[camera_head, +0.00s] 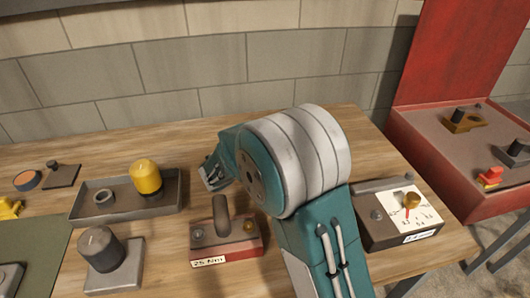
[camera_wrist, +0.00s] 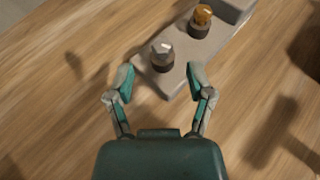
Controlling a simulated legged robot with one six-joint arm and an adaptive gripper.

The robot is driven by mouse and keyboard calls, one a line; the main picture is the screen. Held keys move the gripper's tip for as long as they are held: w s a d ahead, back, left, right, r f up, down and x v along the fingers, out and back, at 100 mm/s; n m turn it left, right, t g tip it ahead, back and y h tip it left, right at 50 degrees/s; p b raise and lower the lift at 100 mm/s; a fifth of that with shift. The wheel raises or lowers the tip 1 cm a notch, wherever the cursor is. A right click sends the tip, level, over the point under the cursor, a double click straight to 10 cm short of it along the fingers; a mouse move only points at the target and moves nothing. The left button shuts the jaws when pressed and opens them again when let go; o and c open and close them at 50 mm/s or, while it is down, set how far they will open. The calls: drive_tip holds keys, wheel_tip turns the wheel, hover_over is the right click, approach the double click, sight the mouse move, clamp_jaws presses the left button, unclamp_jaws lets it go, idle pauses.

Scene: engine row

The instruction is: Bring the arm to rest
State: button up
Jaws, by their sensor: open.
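My arm (camera_head: 320,232), teal with pale grey bands, reaches over the wooden bench in the head view. It bends at a large round joint in the middle of the picture. My gripper (camera_wrist: 161,83) is open and empty in the wrist view, its two teal-and-grey fingers spread apart. Part of it also shows in the head view (camera_head: 212,175), left of the joint and mostly hidden by the arm. Beyond the fingertips is a grey block (camera_wrist: 172,80) with a silver faceted knob (camera_wrist: 162,54) and an amber knob (camera_wrist: 202,17). I cannot tell whether the fingers touch the block.
A red-fronted block (camera_head: 226,243) with a dark handle is left of the arm. A tray (camera_head: 125,207) holds a yellow cylinder (camera_head: 146,178). A dark cylinder (camera_head: 100,248) stands front left. A dial box (camera_head: 400,215) is right of the arm, and an open red case (camera_head: 440,175) beyond it.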

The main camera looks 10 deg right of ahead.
drive_tip(key=v, duration=0.8)
drive_tip(key=s+d+r+m+g+y, duration=0.1)
drive_tip(key=s+d+r+m+g, duration=0.2)
drive_tip(key=s+d+m, duration=0.3)
drive_tip(key=s+d+r+m+g+y, duration=0.25)
drive_tip(key=s+d+m, duration=0.25)
drive_tip(key=s+m, duration=0.35)
drive_tip(key=s+a+r+m+t+y, duration=0.1)
drive_tip(key=s+m+y, duration=0.5)
drive_tip(key=s+m, duration=0.6)
wheel_tip(320, 180, up, 2)
drive_tip(key=shift+s+a+r+m, duration=0.1)
drive_tip(key=shift+s+a+m, duration=0.25)
drive_tip(key=shift+s+a, duration=0.6)
